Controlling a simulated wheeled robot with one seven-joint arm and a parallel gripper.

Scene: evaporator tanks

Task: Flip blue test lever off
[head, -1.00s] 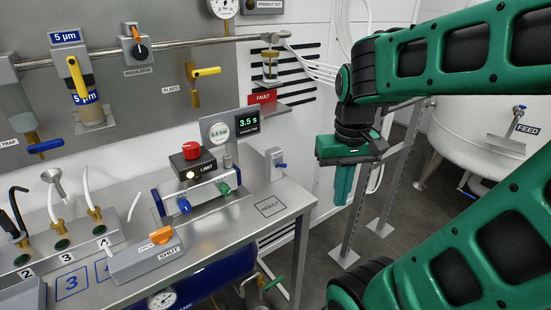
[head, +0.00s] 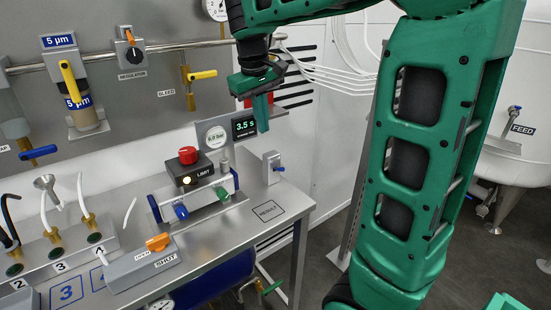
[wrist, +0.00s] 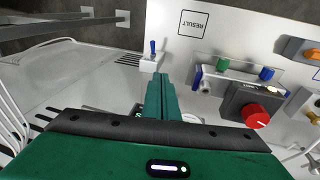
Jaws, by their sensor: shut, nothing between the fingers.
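A small grey box (head: 270,167) stands at the back right corner of the steel bench, with a short blue lever (head: 279,169) sticking out to the right. In the wrist view the same blue lever (wrist: 153,47) points up on its box (wrist: 149,63), just beyond my fingertips. My gripper (head: 262,126) points down above the back of the bench, higher than the box and apart from it. The wrist view shows its green fingers (wrist: 160,80) together and empty. No label on the lever's box is readable.
A test block (head: 200,196) with blue and green ends, a red button (head: 188,155), a gauge and a 3.5 s display (head: 245,128) stand left of the lever box. The bench's RESULT square (head: 268,211) is bare. Another blue lever (head: 38,153) is on the wall panel.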

